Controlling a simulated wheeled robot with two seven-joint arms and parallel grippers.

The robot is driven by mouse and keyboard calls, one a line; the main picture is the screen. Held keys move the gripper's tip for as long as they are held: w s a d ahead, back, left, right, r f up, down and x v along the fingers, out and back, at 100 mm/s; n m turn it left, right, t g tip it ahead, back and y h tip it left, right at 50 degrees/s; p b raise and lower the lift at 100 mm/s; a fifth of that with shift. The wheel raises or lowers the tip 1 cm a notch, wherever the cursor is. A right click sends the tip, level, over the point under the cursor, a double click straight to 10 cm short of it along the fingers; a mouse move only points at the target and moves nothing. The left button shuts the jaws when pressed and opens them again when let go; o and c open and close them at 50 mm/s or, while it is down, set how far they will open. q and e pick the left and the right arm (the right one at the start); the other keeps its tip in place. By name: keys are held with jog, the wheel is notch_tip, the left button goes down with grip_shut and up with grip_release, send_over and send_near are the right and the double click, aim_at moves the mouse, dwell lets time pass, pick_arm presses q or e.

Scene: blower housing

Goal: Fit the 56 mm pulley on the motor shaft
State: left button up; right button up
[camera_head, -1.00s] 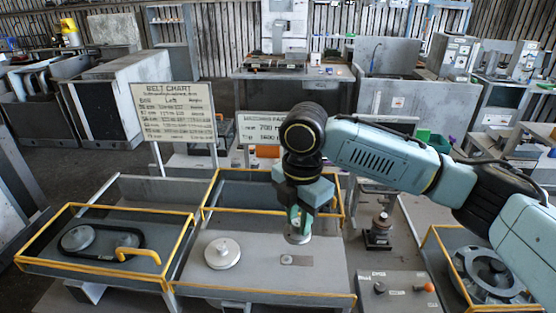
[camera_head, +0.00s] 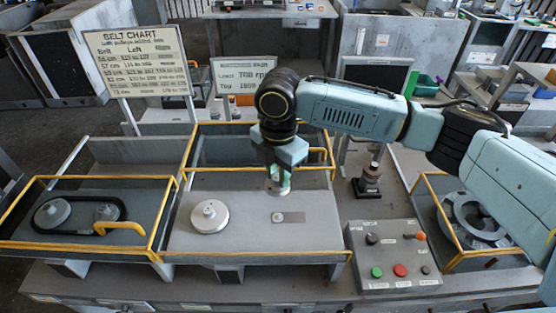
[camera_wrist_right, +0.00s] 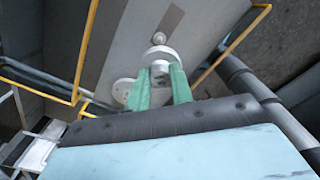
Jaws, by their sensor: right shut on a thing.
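My right gripper (camera_head: 278,180) hangs above the middle bay and is shut on a pale round pulley (camera_head: 279,190). In the right wrist view, its green fingers (camera_wrist_right: 160,82) pinch the pulley (camera_wrist_right: 160,54) at its near side. A larger pale disc with a raised hub (camera_head: 209,216) sits on the grey deck (camera_head: 240,240) to the left; it also shows in the wrist view (camera_wrist_right: 122,90). A small plate with a round spot (camera_head: 288,217) lies on the deck below the gripper. I cannot tell which part is the motor shaft. My left gripper is out of view.
Yellow rails (camera_head: 165,225) edge the bays. The left bay holds a black belt (camera_head: 80,228) around two pulleys and a yellow handle (camera_head: 120,226). A button panel (camera_head: 390,258), a small dark stand (camera_head: 370,185) and a finned wheel (camera_head: 470,222) are at right. A belt chart (camera_head: 137,60) stands behind.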

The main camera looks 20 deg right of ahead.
notch_tip(320, 180, down, 8)
jog(key=b, duration=0.9)
jog(key=shift+f, duration=0.9)
jog(key=shift+p, duration=0.45)
jog(key=shift+p, duration=0.35)
jog(key=shift+f, duration=0.1)
jog(key=shift+p, duration=0.5)
jog(key=shift+f, duration=0.3)
